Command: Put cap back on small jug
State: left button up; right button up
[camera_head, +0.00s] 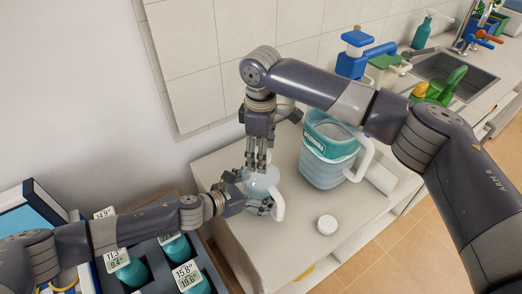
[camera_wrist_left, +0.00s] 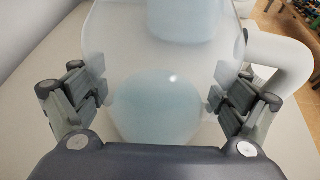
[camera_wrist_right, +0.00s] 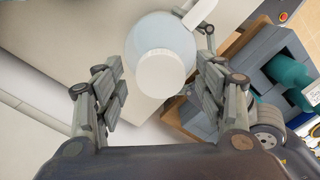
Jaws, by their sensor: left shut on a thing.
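The small jug (camera_head: 263,184) is pale translucent blue with a white handle and stands upright near the counter's left side. My left gripper (camera_head: 258,202) is closed around its body, a finger on each side; the jug also fills the left wrist view (camera_wrist_left: 160,65). My right gripper (camera_head: 258,163) points down over the jug with its fingers apart. In the right wrist view a plain white round top (camera_wrist_right: 161,74) on the jug shows between the open fingers; I cannot tell whether it is a cap or the neck. A white round cap (camera_head: 327,224) lies on the counter, right of the jug.
A larger blue jug (camera_head: 328,155) with a white handle stands behind to the right. Blue and green pump bottles (camera_head: 354,62) and a sink (camera_head: 455,75) are farther back. A box of teal bottles (camera_head: 131,271) lies at lower left. The counter front around the loose cap is clear.

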pick_arm(q)
jog(key=shift+f, duration=0.15)
pick_arm(e)
notch_tip(320, 180, up, 12)
dwell(0.5)
pick_arm(q)
jog(key=o, duration=1.8)
jog(key=shift+a, duration=0.1)
jog(key=v, duration=1.2)
